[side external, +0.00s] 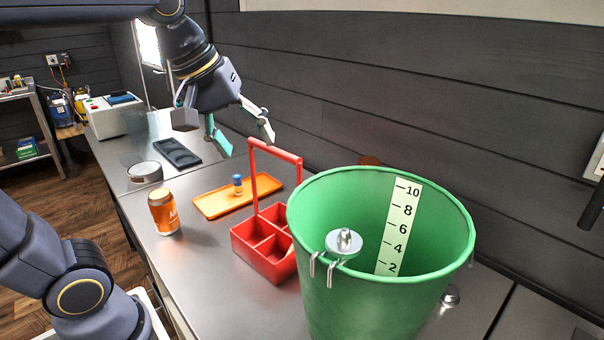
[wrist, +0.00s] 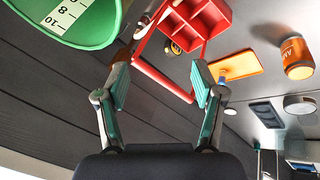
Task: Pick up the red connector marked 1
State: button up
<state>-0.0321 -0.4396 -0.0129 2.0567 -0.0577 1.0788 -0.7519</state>
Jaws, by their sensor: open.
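I cannot make out a red connector marked 1 in either view. A red divided caddy (side external: 262,262) with a tall handle (side external: 275,151) stands on the counter, left of the green bucket. The caddy (wrist: 208,22) and its handle (wrist: 160,82) also show in the wrist view. Its compartments are partly hidden, and no marking can be read. My gripper (side external: 243,143) is open and empty, in the air above and behind the caddy. In the wrist view the handle crosses the space between my fingers (wrist: 161,82); I cannot tell its distance.
A green bucket (side external: 330,285) stands at the front right. An orange tray (side external: 211,207) holds a small blue-topped item (side external: 237,181). An orange can (side external: 163,213), a round silver object (side external: 145,173) and a black tray (side external: 176,153) stand further left. A dark plank wall (side external: 420,110) runs behind.

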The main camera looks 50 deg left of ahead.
jog(key=w+n, duration=1)
jog(key=shift+w+d+r+n+g+h, duration=0.1)
jog(key=shift+w+n+g+h, duration=0.2)
jog(key=shift+w+g+h, duration=0.1)
jog(key=w+f+n, duration=0.4)
jog(key=w+n, duration=0.6)
jog(key=n, duration=0.1)
jog(key=shift+h, duration=0.4)
jog(key=w+f, duration=0.1)
jog(key=f, duration=0.7)
jog(key=w+f, duration=0.1)
jog(key=f, duration=0.7)
jog(key=w+d+f, duration=0.1)
jog(key=f, duration=0.7)
jog(key=shift+w+d, duration=0.1)
grip_shut()
